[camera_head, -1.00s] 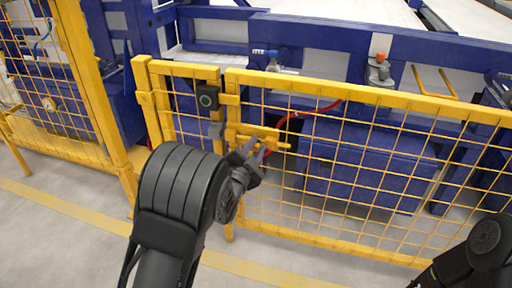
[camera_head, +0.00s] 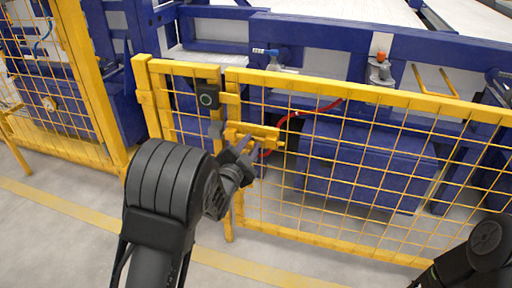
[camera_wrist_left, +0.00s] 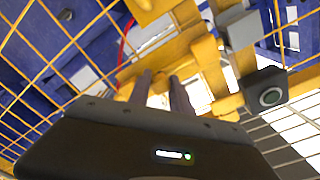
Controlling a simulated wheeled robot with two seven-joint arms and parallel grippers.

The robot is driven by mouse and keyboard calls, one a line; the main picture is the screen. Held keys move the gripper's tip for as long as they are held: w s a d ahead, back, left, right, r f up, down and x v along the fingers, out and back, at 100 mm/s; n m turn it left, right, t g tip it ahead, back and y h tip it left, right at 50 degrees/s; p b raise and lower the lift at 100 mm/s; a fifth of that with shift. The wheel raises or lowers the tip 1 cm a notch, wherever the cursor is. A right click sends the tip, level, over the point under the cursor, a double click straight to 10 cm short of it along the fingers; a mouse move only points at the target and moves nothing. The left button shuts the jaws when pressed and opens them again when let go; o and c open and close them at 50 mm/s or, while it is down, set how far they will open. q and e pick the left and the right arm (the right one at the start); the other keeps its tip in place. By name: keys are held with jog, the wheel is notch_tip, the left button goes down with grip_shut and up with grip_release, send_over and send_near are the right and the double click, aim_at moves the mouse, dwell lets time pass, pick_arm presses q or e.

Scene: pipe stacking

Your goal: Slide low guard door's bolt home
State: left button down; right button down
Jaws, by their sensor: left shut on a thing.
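The low guard door (camera_head: 350,170) is a yellow frame with wire mesh, standing upright beside a yellow post (camera_head: 148,95). Its yellow bolt assembly (camera_head: 258,131) sits near the top of the door's left edge. My left gripper (camera_head: 247,150) is at the bolt, shut on its handle, which is mostly hidden between the fingers. In the left wrist view the two dark fingers (camera_wrist_left: 162,88) reach up to the yellow bolt parts (camera_wrist_left: 175,52). A grey block (camera_head: 216,130) is left of the bolt; whether the bolt enters it I cannot tell. My right gripper is out of view.
A black box with a round button (camera_head: 208,97) is on the narrow panel left of the door. Behind the mesh are blue machinery (camera_head: 365,165) and a red hose (camera_head: 318,108). Grey floor (camera_head: 70,235) in front is clear.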

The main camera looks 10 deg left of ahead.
aim_at(241, 137)
pick_arm(q)
jog(key=a, duration=0.3)
jog(key=shift+w+a+b, duration=0.15)
jog(key=shift+a+b, duration=0.2)
jog(key=shift+a, duration=0.05)
jog(key=shift+a+r, duration=0.1)
jog(key=shift+a, duration=0.05)
jog(key=c, duration=1.2)
grip_release()
jog(key=shift+w+a, duration=0.1)
jog(key=shift+o, duration=0.2)
jog(key=s+p, duration=0.1)
jog(key=s, duration=0.6)
jog(key=shift+s+a+p, duration=0.3)
jog(key=shift+s+a, duration=0.05)
jog(key=shift+s, duration=0.05)
